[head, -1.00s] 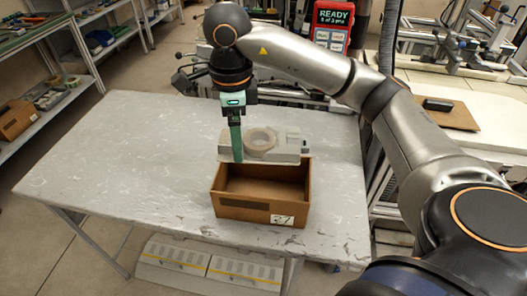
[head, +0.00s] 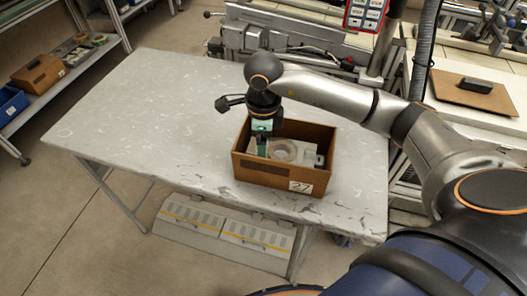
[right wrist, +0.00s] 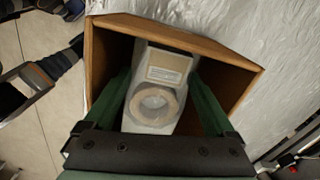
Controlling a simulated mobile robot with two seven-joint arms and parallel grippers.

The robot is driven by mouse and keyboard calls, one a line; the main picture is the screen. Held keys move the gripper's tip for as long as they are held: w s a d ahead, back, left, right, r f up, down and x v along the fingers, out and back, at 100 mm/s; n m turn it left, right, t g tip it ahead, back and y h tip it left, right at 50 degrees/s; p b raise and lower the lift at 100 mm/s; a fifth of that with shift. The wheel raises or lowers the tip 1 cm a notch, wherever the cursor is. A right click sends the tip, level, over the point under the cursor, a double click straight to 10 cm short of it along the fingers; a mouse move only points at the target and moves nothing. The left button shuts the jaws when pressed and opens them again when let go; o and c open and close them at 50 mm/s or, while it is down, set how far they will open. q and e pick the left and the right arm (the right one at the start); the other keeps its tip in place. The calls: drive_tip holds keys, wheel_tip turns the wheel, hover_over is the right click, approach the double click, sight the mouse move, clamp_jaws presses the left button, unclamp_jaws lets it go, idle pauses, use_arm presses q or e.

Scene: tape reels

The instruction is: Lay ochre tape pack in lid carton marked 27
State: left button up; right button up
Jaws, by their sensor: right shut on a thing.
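The tape pack (head: 309,157) is a pale grey block with a beige tape ring on top. In the right wrist view the pack (right wrist: 153,121) also shows a tan label beside the ring. The open brown carton (head: 268,176) marked 27 stands on the table near its front right. My right gripper (head: 262,147) points down into the carton and is shut on the pack, which sits between the carton walls. The green fingers flank the pack in the right wrist view, inside the carton (right wrist: 97,57). Whether the pack touches the carton floor is hidden. My left gripper is not in view.
The grey table (head: 150,115) is clear to the left of the carton. A shelf (head: 60,80) at the far left holds a brown box (head: 38,76) and a blue bin (head: 10,104). Machinery (head: 270,40) stands close behind the table.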

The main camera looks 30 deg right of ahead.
drive_tip(key=shift+f, duration=1.6)
drive_tip(key=o, duration=1.2)
drive_tip(key=shift+o, duration=0.2)
drive_tip(key=shift+r, duration=0.15)
drive_tip(key=r, duration=1.2)
drive_tip(key=shift+s+a, duration=0.1)
drive_tip(key=shift+s, duration=0.1)
